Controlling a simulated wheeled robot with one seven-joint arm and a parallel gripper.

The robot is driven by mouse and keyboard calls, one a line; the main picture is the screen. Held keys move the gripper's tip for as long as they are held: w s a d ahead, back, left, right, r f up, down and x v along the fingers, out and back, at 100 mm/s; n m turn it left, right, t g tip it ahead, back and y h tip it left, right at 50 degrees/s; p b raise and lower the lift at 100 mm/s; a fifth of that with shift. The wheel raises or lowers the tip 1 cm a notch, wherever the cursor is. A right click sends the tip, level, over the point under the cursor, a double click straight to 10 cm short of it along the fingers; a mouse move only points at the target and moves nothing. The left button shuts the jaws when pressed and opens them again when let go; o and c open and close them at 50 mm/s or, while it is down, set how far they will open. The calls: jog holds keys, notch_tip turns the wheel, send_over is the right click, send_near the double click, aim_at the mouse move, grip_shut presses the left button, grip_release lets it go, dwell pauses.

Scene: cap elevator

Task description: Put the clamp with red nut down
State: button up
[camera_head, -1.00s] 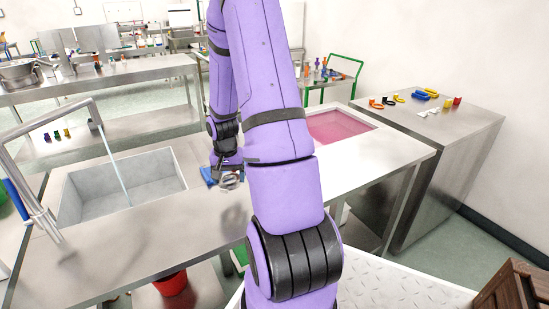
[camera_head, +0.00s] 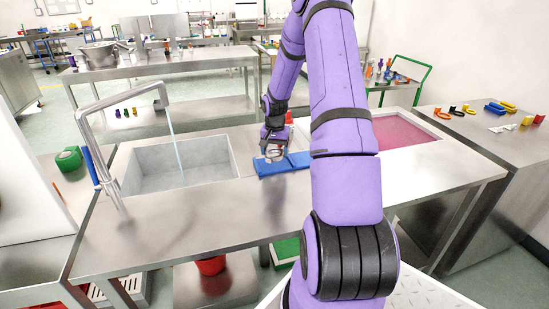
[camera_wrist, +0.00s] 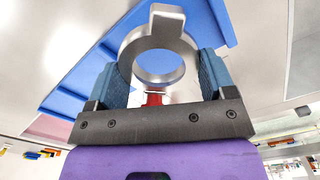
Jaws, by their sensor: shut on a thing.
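The clamp is a grey metal ring (camera_wrist: 157,41) with a tab on it and a red nut (camera_wrist: 154,98) at its base. In the wrist view it sits between the two blue finger pads of my gripper (camera_wrist: 158,76), which is shut on it. In the head view my gripper (camera_head: 273,142) points down just above a blue tray (camera_head: 268,170) on the steel worktop, with the ring low between the fingers. I cannot tell whether the clamp touches the tray. The blue tray (camera_wrist: 75,88) also fills the wrist view behind the ring.
A sink (camera_head: 180,165) with running water lies left of the tray, and a pink-filled basin (camera_head: 405,132) lies right. A small red object (camera_head: 289,117) shows just behind my gripper. Coloured parts lie on the right-hand cabinet (camera_head: 500,145). The worktop front is clear.

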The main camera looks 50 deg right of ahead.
aim_at(274, 163)
jog(key=shift+w+d, duration=0.2)
jog(key=shift+w, duration=0.1)
jog(key=shift+f, duration=1.75)
jog(key=shift+w+f, duration=0.1)
jog(key=shift+f, duration=0.05)
jog(key=o, duration=0.8)
